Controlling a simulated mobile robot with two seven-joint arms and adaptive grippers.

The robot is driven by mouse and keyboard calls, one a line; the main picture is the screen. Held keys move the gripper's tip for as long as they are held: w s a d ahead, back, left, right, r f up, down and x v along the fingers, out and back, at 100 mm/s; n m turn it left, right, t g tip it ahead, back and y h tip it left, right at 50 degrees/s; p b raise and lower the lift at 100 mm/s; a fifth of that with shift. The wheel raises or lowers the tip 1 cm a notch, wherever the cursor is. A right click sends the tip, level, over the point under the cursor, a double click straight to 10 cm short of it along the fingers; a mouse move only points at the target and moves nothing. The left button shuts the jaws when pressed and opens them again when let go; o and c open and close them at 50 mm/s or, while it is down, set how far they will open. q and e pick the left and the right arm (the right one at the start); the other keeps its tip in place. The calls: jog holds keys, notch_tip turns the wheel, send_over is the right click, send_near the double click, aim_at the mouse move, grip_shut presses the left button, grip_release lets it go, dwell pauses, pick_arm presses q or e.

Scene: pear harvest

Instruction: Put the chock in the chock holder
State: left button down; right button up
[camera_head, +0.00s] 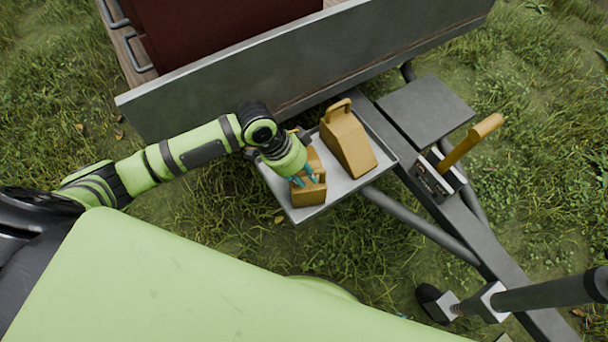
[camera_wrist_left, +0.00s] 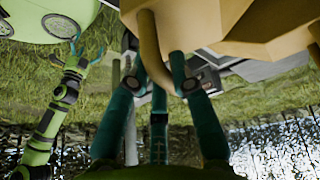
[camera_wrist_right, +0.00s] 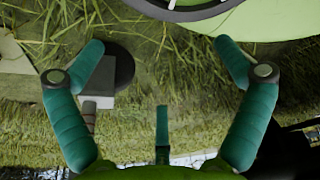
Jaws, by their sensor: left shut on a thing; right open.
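One yellow wedge-shaped chock (camera_head: 311,190) is at my left gripper (camera_head: 302,177), over the near-left part of the grey tray-like chock holder (camera_head: 323,206). In the left wrist view the left gripper (camera_wrist_left: 163,68) is shut on the loop handle of the chock (camera_wrist_left: 225,22). I cannot tell whether this chock rests on the holder's floor or hangs just above it. A second yellow chock (camera_head: 348,145) with its handle up stands in the holder to the right. My right gripper (camera_wrist_right: 163,65) is open and empty over grass.
The trailer's grey side panel (camera_head: 300,60) rises behind the holder, with a dark red box (camera_head: 220,25) above it. A yellow lever (camera_head: 472,140) stands to the right on the drawbar. A jockey wheel (camera_head: 436,303) is at the lower right. Grass surrounds the trailer.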

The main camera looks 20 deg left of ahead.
pick_arm(q)
jog(key=shift+w+f, duration=0.1)
jog(key=shift+f, duration=0.3)
jog(key=c, duration=1.1)
grip_release()
jog(key=shift+f, duration=0.1)
pick_arm(e)
jog(key=shift+w+r, duration=0.1)
jog(key=shift+w, duration=0.65)
jog(key=shift+s, duration=0.1)
pick_arm(q)
jog(key=shift+a+r, duration=0.15)
jog(key=shift+r, duration=0.2)
jog(key=p+v, duration=0.2)
jog(key=v, duration=0.9)
jog(key=shift+r, duration=0.2)
pick_arm(e)
jog(key=shift+g, duration=0.6)
jog(key=s, duration=0.6)
jog(key=shift+d+r, duration=0.15)
jog(key=shift+r, duration=0.1)
